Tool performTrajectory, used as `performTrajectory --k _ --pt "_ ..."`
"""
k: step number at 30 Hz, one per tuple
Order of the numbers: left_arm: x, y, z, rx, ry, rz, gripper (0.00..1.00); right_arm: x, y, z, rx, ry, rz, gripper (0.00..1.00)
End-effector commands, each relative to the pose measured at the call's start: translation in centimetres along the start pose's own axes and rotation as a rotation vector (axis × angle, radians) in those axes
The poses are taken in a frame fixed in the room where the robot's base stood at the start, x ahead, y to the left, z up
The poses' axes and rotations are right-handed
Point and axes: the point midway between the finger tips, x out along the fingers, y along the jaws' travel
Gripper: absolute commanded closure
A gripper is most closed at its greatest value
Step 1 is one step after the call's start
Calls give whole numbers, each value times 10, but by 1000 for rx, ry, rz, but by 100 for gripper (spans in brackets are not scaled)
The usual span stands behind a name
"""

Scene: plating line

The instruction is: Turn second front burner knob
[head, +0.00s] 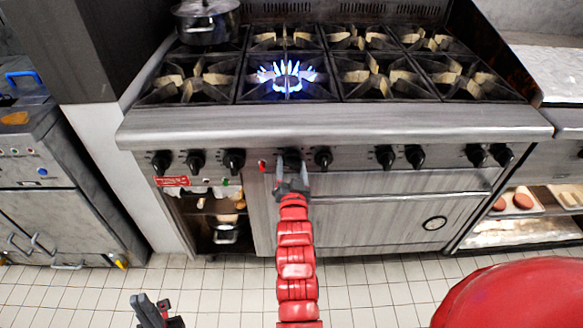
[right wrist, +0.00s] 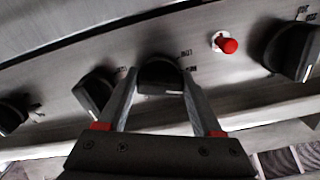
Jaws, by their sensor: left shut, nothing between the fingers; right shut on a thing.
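My right gripper (head: 291,182) reaches up to the front panel of the stove and is shut on a black knob (head: 291,158), just right of a small red button (head: 262,166). In the right wrist view, the two fingers of the right gripper (right wrist: 162,88) sit on either side of that knob (right wrist: 160,74). The second front burner (head: 287,88) is lit with a blue flame (head: 287,72). My left gripper (head: 157,312) is shut and empty, low in the head view, away from the stove.
More black knobs line the panel; one (head: 323,158) is close to the right of the held knob and another (head: 234,161) is to the left. A steel pot (head: 206,24) stands on the back left burner. A long oven handle (head: 400,196) runs below the panel. The tiled floor in front is clear.

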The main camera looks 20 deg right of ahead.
Motion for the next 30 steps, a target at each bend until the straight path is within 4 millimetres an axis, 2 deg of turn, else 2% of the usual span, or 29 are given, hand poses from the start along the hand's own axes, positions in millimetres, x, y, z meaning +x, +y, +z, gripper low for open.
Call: performTrajectory --k 18,30 --pt "-15 1 3 0 0 0 100 0 1 1 -561 -1 -2 88" --pt "-18 1 3 0 0 0 100 0 2 2 -758 -5 0 89"
